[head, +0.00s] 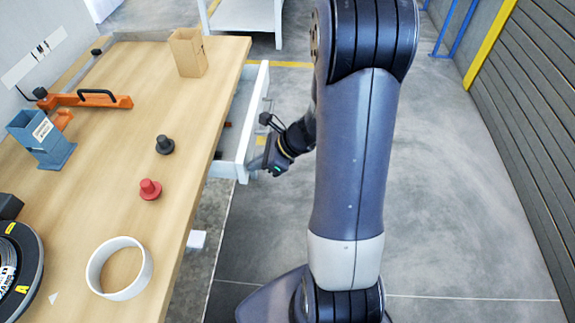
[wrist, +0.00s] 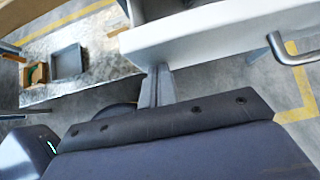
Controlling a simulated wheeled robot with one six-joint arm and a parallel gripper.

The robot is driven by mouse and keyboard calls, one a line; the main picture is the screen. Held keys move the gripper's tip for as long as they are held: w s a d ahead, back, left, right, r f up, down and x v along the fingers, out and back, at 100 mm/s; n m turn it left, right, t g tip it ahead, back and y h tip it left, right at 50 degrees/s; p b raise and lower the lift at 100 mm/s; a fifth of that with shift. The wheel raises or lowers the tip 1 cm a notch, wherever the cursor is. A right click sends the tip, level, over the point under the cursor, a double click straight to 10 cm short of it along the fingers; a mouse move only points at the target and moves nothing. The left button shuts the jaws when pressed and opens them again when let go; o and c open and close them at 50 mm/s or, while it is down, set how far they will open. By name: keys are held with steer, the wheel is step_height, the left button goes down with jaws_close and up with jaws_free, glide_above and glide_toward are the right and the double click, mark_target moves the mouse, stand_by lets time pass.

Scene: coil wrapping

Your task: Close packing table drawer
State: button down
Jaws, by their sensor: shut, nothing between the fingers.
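The packing table (head: 228,58) has its white drawer (head: 246,120) pulled out from its right side in the head view. A dark item lies partly visible inside the drawer. My gripper (head: 257,163) is shut and empty, at the near end of the drawer's front panel. In the wrist view the white drawer front (wrist: 225,28) crosses the top, with a metal bar handle (wrist: 296,56) at the right. The shut fingers (wrist: 157,84) point at the panel's lower edge, left of the handle. I cannot tell whether they touch it.
On the tabletop are a cardboard box (head: 187,52), an orange tool (head: 95,99), a blue holder (head: 40,138), black and red knobs (head: 150,189), a white ring (head: 120,268) and a dark coil (head: 20,262). A white stand (head: 247,14) is behind. The floor at right is clear.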

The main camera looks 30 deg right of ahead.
mark_target(245, 157)
steer(key=w+a, duration=0.1)
steer(key=a, duration=0.1)
steer(key=w+a, duration=0.2)
steer(key=a, duration=0.1)
steer(key=w+a, duration=0.1)
steer(key=a, duration=0.1)
steer(key=shift+w+a, duration=0.25)
steer(key=shift+w, duration=0.05)
steer(key=shift+w+a+r, duration=0.1)
steer(key=shift+w+a, duration=0.05)
steer(key=shift+a, duration=0.05)
steer(key=shift+d, duration=0.15)
steer(key=s+d, duration=0.2)
steer(key=d, duration=0.1)
steer(key=d+r, duration=0.1)
steer(key=shift+s+d+r, duration=0.1)
steer(key=shift+s+d, duration=0.1)
steer(key=shift+s, duration=0.2)
steer(key=p+v, duration=0.1)
steer(key=v, duration=0.7)
steer(key=shift+s+d, duration=0.1)
